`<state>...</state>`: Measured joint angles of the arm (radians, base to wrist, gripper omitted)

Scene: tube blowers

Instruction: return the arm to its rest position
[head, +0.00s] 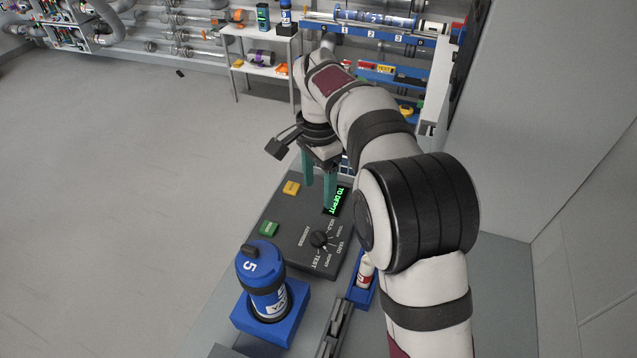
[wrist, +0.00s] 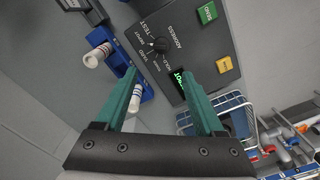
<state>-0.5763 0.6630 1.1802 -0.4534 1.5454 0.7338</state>
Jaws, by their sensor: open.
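My gripper (head: 319,194) has two green fingers and hangs over the far end of the dark control panel (head: 283,238). It is open with nothing between the fingers. In the wrist view the gripper (wrist: 168,90) shows its fingers spread apart, with the panel (wrist: 185,50) beyond them. The panel has a black knob (head: 319,239), a green button (head: 269,229), a yellow button (head: 291,188) and a lit green display (head: 337,201), partly covered by a finger in the wrist view. My arm bends from the lower right up over the bench.
A blue carrier marked 5 (head: 262,280) stands upright in a blue block at the near left. Shelves (head: 262,70) stand behind; a wall is at right.

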